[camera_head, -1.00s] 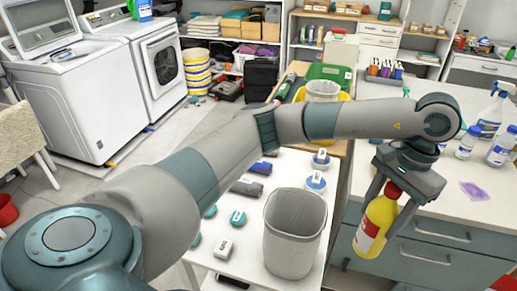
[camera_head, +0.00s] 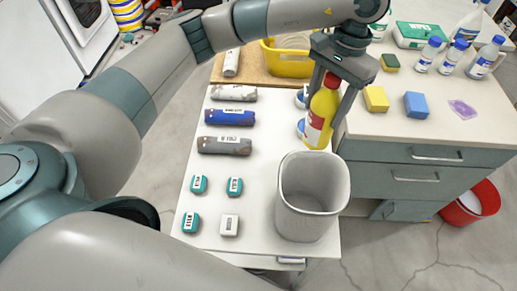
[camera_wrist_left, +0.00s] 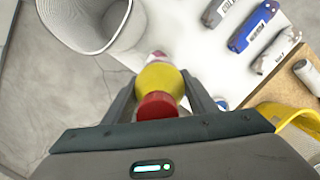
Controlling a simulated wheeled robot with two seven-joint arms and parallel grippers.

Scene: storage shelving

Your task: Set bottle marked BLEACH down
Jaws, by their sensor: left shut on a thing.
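A yellow bottle (camera_head: 321,112) with a red cap and a red-and-white label is upright between the fingers of my left gripper (camera_head: 326,100). The gripper is shut on it. In the head view the bottle is over the far right part of the white table (camera_head: 262,160), behind the grey bin. I cannot tell whether its base touches the table. The left wrist view shows the bottle (camera_wrist_left: 160,80) from above, red cap nearest, between the fingers (camera_wrist_left: 158,105). The lettering on its label cannot be read. My right gripper is not in view.
A grey bin (camera_head: 312,200) stands at the table's right front. Several rolled items (camera_head: 230,117) and small teal boxes (camera_head: 235,187) lie at left. A counter with drawers (camera_head: 425,152) is at right, holding sponges (camera_head: 417,105) and bottles. A yellow basket (camera_head: 288,62) is behind.

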